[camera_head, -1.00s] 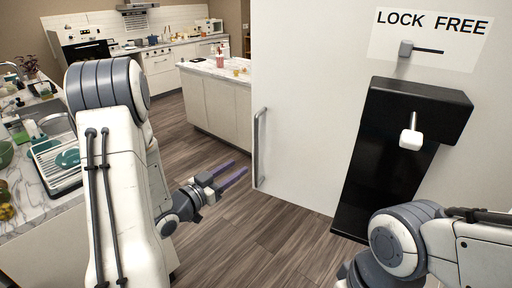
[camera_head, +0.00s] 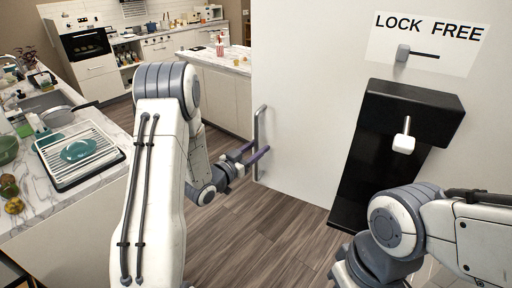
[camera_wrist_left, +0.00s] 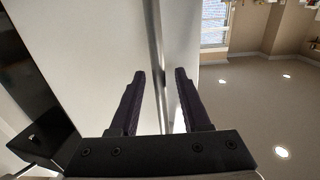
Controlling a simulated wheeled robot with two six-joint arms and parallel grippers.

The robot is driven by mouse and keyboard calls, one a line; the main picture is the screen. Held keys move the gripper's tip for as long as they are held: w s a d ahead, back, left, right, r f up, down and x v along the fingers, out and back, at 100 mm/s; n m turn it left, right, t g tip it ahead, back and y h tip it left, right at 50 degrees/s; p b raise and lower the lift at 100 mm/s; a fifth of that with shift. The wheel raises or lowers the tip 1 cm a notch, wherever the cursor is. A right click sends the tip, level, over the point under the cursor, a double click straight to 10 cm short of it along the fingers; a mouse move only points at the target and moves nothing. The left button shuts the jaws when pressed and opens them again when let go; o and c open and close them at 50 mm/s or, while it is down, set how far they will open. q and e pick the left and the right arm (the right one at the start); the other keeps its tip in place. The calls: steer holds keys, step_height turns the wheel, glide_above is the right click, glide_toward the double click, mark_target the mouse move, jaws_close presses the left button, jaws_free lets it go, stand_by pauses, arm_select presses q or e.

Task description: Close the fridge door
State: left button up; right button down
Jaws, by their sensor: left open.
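The white fridge door (camera_head: 310,100) fills the middle and right of the head view, its front toward me. Its upright grey bar handle (camera_head: 260,120) is near the door's left edge. My left gripper (camera_head: 258,149) is open at the lower part of this handle. In the left wrist view the handle (camera_wrist_left: 155,35) runs between the two dark fingers (camera_wrist_left: 160,74), with gaps visible beside it. My right arm is at the lower right, and its gripper is out of view. I cannot tell how far the door stands open.
A black water dispenser (camera_head: 385,160) juts from the door, below a "LOCK FREE" label (camera_head: 450,45). A marble counter (camera_head: 45,205) with a dish rack (camera_head: 100,165) is at left. A kitchen island (camera_head: 215,90) stands behind. Wood floor (camera_head: 255,225) is clear below the handle.

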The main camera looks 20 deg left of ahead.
arm_select(q)
jaws_close()
stand_by(1.4)
